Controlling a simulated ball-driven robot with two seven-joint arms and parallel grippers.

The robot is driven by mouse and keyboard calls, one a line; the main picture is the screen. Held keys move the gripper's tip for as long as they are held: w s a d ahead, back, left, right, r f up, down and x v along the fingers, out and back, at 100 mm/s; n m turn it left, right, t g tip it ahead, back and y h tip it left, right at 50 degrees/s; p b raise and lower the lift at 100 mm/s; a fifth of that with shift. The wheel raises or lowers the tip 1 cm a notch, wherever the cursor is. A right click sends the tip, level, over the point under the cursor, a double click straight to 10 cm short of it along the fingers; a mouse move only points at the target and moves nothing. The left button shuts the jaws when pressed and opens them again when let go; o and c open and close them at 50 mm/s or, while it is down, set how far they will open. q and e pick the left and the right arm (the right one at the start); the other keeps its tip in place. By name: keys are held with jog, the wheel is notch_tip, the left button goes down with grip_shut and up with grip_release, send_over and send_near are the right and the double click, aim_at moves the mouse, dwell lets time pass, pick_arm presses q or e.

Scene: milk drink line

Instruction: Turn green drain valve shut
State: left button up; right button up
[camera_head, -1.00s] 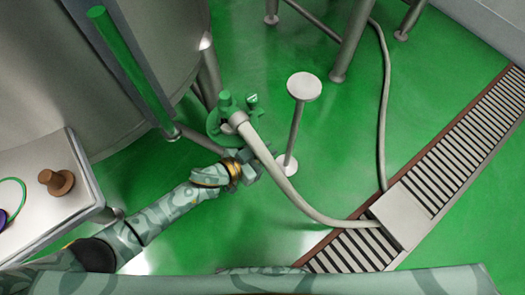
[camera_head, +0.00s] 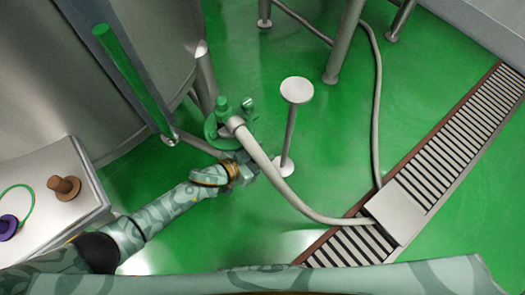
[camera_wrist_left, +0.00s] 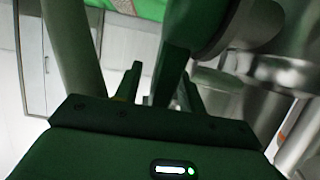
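The green drain valve (camera_head: 222,112) sits low beside the big steel tank, with a pale hose running from it. A small green knob-like part (camera_head: 247,104) stands at its right side. My left gripper (camera_head: 246,172) is just below and right of the valve in the head view, close to the hose; its fingertips are hard to make out there. In the left wrist view the two dark fingers (camera_wrist_left: 162,92) stand apart, with a dark green bar (camera_wrist_left: 178,45) reaching down between them. I cannot tell whether they touch it. My right gripper is out of view.
A grey post with a round top (camera_head: 297,90) stands right of the valve. The pale hose (camera_head: 290,195) runs to a floor drain grate (camera_head: 465,130). The green floor (camera_head: 330,140) is mostly clear.

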aim_at(253, 156)
pick_arm(q)
jog(key=p+v, duration=0.1)
jog(key=v, duration=0.1)
jog(key=p+v, duration=0.1)
jog(key=v, duration=0.1)
jog(key=shift+w+r, duration=0.1)
jog(key=shift+r, duration=0.3)
jog(key=p+v, duration=0.4)
jog(key=v, duration=0.7)
jog(key=shift+s+a, duration=0.2)
jog(key=shift+s, duration=0.1)
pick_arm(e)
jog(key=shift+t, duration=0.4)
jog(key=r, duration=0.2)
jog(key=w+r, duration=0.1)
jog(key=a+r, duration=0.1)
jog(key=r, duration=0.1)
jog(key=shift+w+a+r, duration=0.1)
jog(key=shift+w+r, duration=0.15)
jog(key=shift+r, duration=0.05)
pick_arm(q)
jog(key=shift+f, duration=0.15)
